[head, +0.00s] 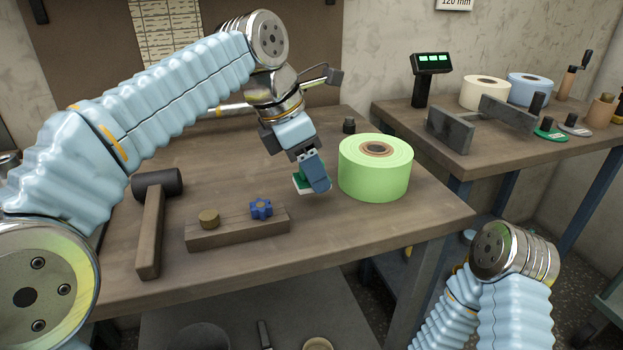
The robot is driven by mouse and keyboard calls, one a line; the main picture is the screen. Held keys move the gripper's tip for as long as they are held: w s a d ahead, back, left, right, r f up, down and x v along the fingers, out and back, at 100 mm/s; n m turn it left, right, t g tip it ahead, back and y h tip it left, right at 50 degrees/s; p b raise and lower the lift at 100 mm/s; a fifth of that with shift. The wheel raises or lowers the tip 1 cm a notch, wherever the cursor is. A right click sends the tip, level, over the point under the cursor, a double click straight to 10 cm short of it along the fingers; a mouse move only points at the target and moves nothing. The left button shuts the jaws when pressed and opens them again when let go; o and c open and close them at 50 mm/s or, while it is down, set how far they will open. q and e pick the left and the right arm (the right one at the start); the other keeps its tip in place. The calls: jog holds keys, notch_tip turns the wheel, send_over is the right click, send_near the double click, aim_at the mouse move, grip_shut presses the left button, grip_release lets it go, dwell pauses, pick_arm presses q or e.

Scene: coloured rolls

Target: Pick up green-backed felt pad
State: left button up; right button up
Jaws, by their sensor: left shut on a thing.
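The green-backed felt pad (299,185) shows as a small piece with a green top and a white lower edge, at the middle of the near bench. My left gripper (314,172) comes down on it from above and is shut on it. The fingers hide much of the pad, and I cannot tell whether it touches the bench top. My right arm is at the lower right, and its gripper does not show.
A light green roll (375,172) stands close right of my left gripper. A wooden block (237,230) with a blue star knob (261,209) lies in front; a mallet (152,225) lies left. A second bench (400,110) at right holds rolls and a display (432,66).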

pick_arm(q)
jog(key=s+d+r, duration=0.4)
jog(key=s+r, duration=0.5)
jog(key=s, duration=0.4)
jog(key=shift+d+r, duration=0.25)
jog(key=shift+d, duration=0.15)
